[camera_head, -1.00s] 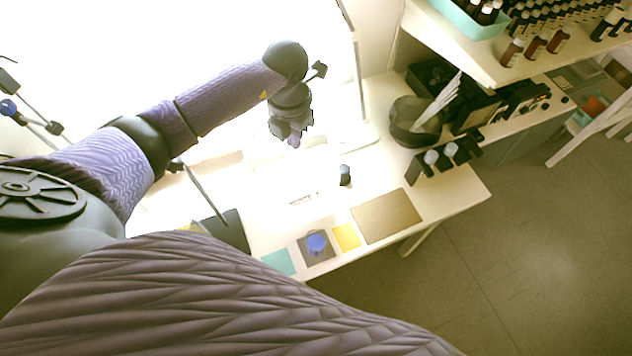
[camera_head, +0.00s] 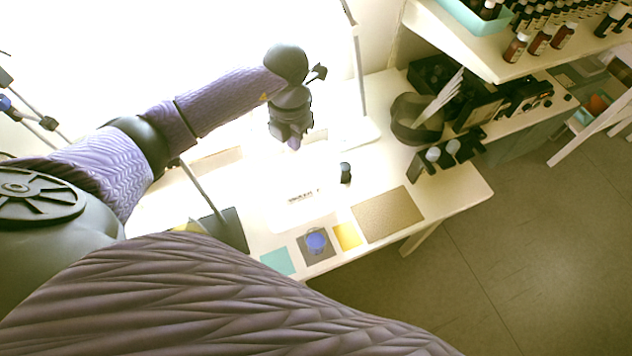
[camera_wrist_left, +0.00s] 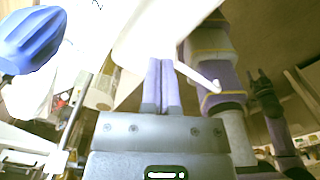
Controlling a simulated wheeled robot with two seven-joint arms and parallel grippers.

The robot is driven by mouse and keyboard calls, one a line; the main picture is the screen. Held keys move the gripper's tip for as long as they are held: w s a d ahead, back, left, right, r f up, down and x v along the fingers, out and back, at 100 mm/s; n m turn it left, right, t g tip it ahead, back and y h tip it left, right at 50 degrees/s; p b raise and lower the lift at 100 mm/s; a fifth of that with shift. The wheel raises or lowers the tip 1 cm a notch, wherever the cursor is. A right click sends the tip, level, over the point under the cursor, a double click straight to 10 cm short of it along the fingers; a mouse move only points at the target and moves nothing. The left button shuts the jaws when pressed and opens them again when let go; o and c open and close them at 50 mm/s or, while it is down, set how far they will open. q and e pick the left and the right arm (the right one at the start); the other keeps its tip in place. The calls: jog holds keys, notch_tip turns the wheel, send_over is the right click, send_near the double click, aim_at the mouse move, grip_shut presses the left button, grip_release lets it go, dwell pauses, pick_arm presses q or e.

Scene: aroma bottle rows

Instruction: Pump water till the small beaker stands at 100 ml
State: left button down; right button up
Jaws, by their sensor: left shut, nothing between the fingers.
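My left gripper (camera_wrist_left: 162,84) is shut and empty in the left wrist view, its two purple fingers together. In the head view, my left gripper (camera_head: 294,143) hangs over the bright, washed-out table. A white body with a thin, bent white spout lies just past the fingertips in the wrist view; I cannot tell whether they touch. A blue, ribbed object (camera_wrist_left: 30,40) is at the wrist view's upper left. In the head view, a round blue object (camera_head: 316,241) stands on a dark square. I cannot make out the small beaker or any water level.
A small dark bottle (camera_head: 345,172) stands mid-table. Teal (camera_head: 277,261), yellow (camera_head: 347,236) and brown (camera_head: 387,215) mats line the front edge. A dark round container (camera_head: 415,120) stands at right. Brown bottles (camera_head: 540,40) stand on the shelf. A thin upright post rises behind my gripper.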

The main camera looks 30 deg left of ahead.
pick_arm(q)
jog(key=shift+f+b, duration=0.65)
jog(key=shift+f, duration=0.2)
jog(key=shift+r+p, duration=1.65)
jog(key=shift+r, duration=0.3)
jog(key=shift+f, duration=0.1)
jog(key=shift+f+b, duration=0.3)
jog(key=shift+b, duration=0.05)
